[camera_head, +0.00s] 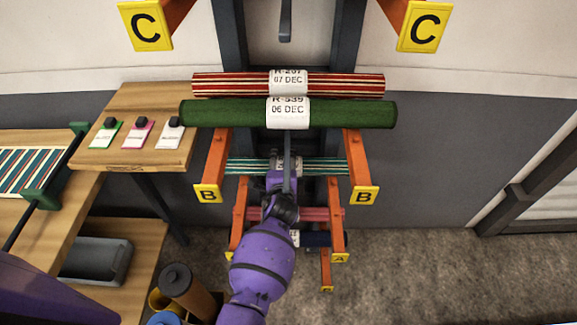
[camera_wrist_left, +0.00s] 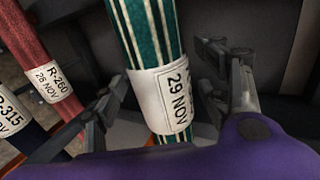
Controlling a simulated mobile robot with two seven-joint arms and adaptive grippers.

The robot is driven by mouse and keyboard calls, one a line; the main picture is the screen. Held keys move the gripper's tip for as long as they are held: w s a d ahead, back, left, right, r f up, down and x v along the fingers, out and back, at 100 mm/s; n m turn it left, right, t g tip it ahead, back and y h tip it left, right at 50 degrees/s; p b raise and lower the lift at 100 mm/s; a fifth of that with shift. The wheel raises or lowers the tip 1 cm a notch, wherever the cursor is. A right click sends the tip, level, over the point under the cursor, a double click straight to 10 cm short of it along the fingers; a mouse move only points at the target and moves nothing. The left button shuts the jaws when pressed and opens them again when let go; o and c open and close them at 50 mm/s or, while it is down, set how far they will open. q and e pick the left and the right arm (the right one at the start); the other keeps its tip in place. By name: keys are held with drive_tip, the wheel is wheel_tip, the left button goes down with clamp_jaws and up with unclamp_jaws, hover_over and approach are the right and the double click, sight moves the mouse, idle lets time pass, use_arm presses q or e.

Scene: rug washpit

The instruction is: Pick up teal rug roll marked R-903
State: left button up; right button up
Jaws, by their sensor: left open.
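A teal rug roll (camera_head: 244,167) with white stripes lies across the rack arms marked B in the head view, below a dark green roll. In the left wrist view the teal roll (camera_wrist_left: 148,38) runs between the fingers of my left gripper (camera_wrist_left: 165,72). Its white label (camera_wrist_left: 162,100) shows "29 NOV"; its code is too obscured to read. In the head view my left gripper (camera_head: 284,184) is at the middle of this roll. It is open, with one finger on each side of the roll; contact is unclear. My right gripper is out of view.
Above lie a green roll R-539 (camera_head: 230,114) and a red striped roll R-267 (camera_head: 225,84). Below are a red roll R-260 (camera_wrist_left: 50,60) and a dark roll R-315 (camera_wrist_left: 22,128). Orange rack arms (camera_head: 213,165) flank the teal roll. A wooden table (camera_head: 140,100) stands left.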

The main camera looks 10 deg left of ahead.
use_arm(q)
drive_tip(key=c, duration=1.6)
drive_tip(key=shift+r, duration=0.15)
clamp_jaws()
drive_tip(key=shift+r, duration=0.1)
